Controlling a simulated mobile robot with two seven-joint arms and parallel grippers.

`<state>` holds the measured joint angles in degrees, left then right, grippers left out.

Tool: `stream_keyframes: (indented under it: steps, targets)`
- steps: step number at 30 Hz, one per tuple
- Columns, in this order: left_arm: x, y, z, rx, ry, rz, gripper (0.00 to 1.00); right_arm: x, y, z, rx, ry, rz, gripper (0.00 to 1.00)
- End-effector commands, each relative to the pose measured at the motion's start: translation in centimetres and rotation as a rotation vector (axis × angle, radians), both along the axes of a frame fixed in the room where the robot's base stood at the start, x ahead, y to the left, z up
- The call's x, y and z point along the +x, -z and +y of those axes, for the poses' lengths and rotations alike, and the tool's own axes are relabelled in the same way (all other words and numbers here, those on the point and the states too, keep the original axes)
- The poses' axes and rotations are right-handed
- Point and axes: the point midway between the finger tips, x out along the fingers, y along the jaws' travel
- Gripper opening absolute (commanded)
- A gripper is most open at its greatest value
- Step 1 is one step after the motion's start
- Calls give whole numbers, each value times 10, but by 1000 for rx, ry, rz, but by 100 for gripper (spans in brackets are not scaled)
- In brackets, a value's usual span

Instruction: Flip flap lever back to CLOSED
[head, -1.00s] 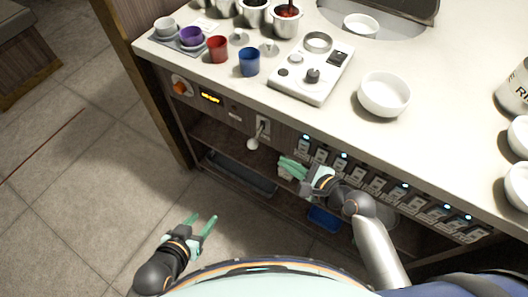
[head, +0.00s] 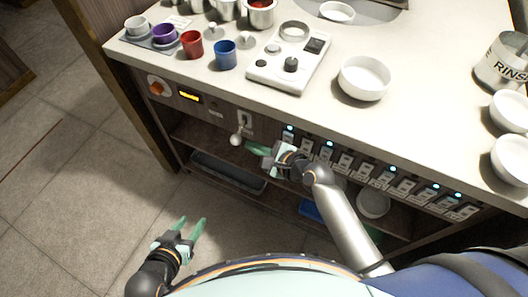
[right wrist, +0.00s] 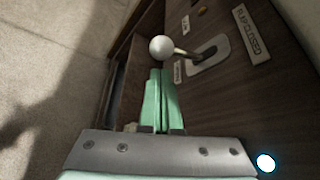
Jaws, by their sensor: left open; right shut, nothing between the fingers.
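The flap lever (head: 236,139) has a white ball knob on a thin metal stem and stands out from a slotted plate (head: 246,121) on the counter's front panel. In the right wrist view the knob (right wrist: 162,48) lies just beyond my fingertips, with the stem running right into the slot plate (right wrist: 208,55). My right gripper (head: 250,147) is shut and empty, its green fingertips close to the knob. In the right wrist view the right gripper (right wrist: 160,75) sits just below the knob; I cannot tell whether they touch. My left gripper (head: 192,222) is open and empty, low over the floor.
A row of labelled switches (head: 360,168) runs to the right. Below is an open shelf with a dark tray (head: 228,172). Cups and bowls (head: 364,78) stand on the counter.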

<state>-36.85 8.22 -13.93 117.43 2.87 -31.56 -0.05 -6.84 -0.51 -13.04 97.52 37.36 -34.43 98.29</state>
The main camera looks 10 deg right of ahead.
Motion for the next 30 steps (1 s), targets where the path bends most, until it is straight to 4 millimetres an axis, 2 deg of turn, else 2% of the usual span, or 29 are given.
stream_keyframes:
  steps: [3, 10, 22, 30]
  targets:
    - [-2, 6, 1, 3, -1, 2, 50, 12, 8, 9, 2, 0, -1, 0]
    - [-3, 6, 3, 6, -1, 2, 50, 20, 11, 15, 1, 0, 0, 0]
    - [-5, 6, 4, 7, -2, 8, 50, 20, 11, 14, 2, 1, 2, 0]
    - [-6, 2, 4, 6, -1, 10, 50, 20, 8, 3, 21, 0, 31, 0]
